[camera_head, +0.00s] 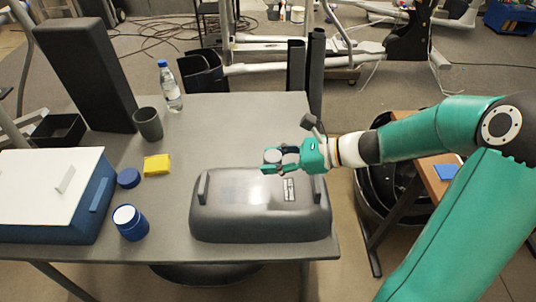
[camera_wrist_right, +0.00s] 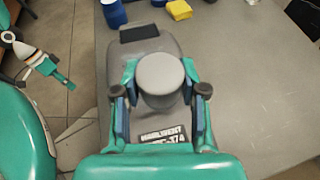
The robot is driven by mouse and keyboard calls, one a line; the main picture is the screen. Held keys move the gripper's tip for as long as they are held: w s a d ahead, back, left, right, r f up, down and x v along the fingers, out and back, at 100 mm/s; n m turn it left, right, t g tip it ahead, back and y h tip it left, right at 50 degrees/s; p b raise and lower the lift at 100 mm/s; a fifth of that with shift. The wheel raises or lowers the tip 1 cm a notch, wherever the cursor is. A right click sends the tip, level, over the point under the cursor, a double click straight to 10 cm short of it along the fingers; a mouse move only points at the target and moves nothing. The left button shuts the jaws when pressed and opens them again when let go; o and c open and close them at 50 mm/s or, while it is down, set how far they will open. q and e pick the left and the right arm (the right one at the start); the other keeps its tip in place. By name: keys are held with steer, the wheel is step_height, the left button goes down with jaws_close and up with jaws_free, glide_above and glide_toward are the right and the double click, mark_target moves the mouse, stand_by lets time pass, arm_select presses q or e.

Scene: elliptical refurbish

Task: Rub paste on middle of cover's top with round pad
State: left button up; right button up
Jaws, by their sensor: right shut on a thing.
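The dark grey glossy cover (camera_head: 235,215) lies on the table's front right, with raised end pieces and a label on top. It also shows in the wrist view (camera_wrist_right: 140,47) beneath the pad. My right gripper (camera_head: 274,163) is shut on the round pad (camera_wrist_right: 160,75), a pale grey cylinder between its fingers. In the head view the pad (camera_head: 272,156) is over the cover's far part; whether it touches is hard to tell. An open blue jar with white contents (camera_head: 131,226) stands left of the cover. My left gripper (camera_wrist_right: 62,80) shows small in the wrist view, its jaws unclear.
A blue lid (camera_head: 129,178), yellow sponge (camera_head: 157,166), dark cup (camera_head: 148,124) and water bottle (camera_head: 170,88) stand on the table. A blue box with a white top (camera_head: 45,190) fills the left. The table behind the cover is clear.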

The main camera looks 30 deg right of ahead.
steer(key=shift+s+f+b, duration=0.1)
steer(key=shift+f+b, duration=0.45)
steer(key=shift+f, duration=0.15)
step_height(320, 180, down, 3)
steer(key=shift+r+b, duration=0.15)
steer(key=shift+b, duration=1)
steer(key=shift+f+b, duration=0.7)
steer(key=shift+f, duration=0.05)
steer(key=shift+f, duration=0.2)
